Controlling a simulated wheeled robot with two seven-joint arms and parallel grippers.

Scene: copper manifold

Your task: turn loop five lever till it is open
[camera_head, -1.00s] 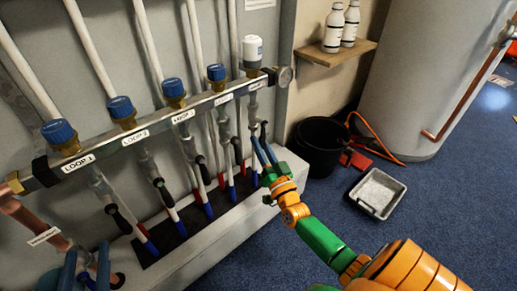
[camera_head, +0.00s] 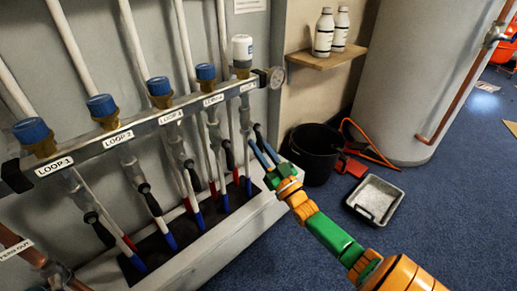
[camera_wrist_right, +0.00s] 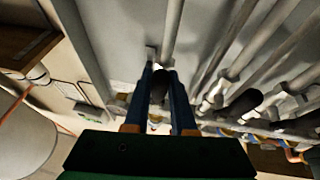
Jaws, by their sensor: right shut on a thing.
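The loop five lever is at the far right of the copper manifold's row, below the white-capped valve (camera_head: 242,48) and its small label (camera_head: 247,87). My right gripper (camera_head: 261,149) reaches it from the lower right. In the right wrist view, the lever's dark handle (camera_wrist_right: 159,86) lies between the two blue fingers, and the gripper is shut on it. In the head view the fingers partly hide the handle, so its exact angle is hard to read. My left gripper is not in view.
Neighbouring black levers (camera_head: 151,203) hang along the row to the left, close to the pipes. A black bucket (camera_head: 315,158), a grey tray (camera_head: 375,198) and a large cylinder (camera_head: 415,70) stand to the right. Blue floor (camera_head: 440,215) is clear at the lower right.

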